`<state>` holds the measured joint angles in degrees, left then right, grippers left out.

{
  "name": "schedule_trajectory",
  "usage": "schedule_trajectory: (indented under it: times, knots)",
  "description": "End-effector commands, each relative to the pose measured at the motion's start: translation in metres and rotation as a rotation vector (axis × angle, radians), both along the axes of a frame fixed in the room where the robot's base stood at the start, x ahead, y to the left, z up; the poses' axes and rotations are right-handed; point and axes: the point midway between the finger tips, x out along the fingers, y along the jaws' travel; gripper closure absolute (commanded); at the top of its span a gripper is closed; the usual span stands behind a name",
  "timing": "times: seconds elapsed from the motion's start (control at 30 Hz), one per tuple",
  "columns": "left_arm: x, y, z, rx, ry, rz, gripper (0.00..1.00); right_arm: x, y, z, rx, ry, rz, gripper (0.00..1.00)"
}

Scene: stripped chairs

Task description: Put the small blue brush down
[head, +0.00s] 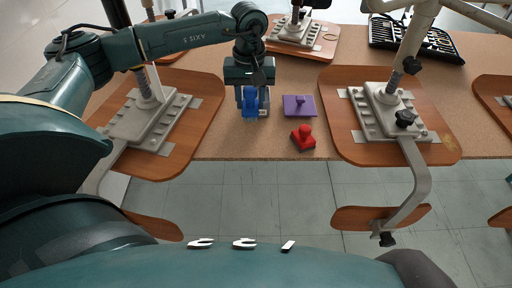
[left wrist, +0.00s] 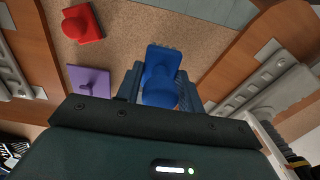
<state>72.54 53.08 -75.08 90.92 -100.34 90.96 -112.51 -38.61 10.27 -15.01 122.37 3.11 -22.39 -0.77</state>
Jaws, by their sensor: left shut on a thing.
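The small blue brush (head: 250,103) is held in my left gripper (head: 254,106) over the brown board near its front edge. In the left wrist view the blue brush (left wrist: 160,78) sits between the two fingers of my left gripper (left wrist: 160,85), its bristled end pointing away from the palm. The fingers are shut on it. I cannot tell whether the brush touches the board. My right gripper is not in view.
A purple block with a knob (head: 299,105) and a red block with a knob (head: 303,138) stand right of the brush. Wooden chair parts with metal brackets flank the board at left (head: 185,137) and right (head: 345,95). A black tool case (head: 415,40) lies at the back right.

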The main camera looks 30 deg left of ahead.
Motion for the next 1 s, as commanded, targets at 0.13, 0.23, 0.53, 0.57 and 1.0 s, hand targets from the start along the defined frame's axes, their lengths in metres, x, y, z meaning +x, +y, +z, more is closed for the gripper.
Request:
schedule_trajectory:
  times: [0.13,0.23,0.53,0.57,1.0]
  knots:
    - [0.000,0.003,-0.023,0.002,0.005,0.010,0.81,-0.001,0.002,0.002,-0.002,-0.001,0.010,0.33]
    - [0.000,0.003,-0.042,0.002,0.005,0.011,0.81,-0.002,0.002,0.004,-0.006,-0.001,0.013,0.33]
    - [0.001,0.002,-0.071,0.001,0.002,0.008,0.81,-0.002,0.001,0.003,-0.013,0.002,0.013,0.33]
    - [0.000,0.002,-0.075,0.001,0.002,0.008,0.81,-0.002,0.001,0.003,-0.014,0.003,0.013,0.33]
    - [0.001,0.002,-0.101,0.000,0.000,0.009,0.81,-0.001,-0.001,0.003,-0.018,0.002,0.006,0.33]
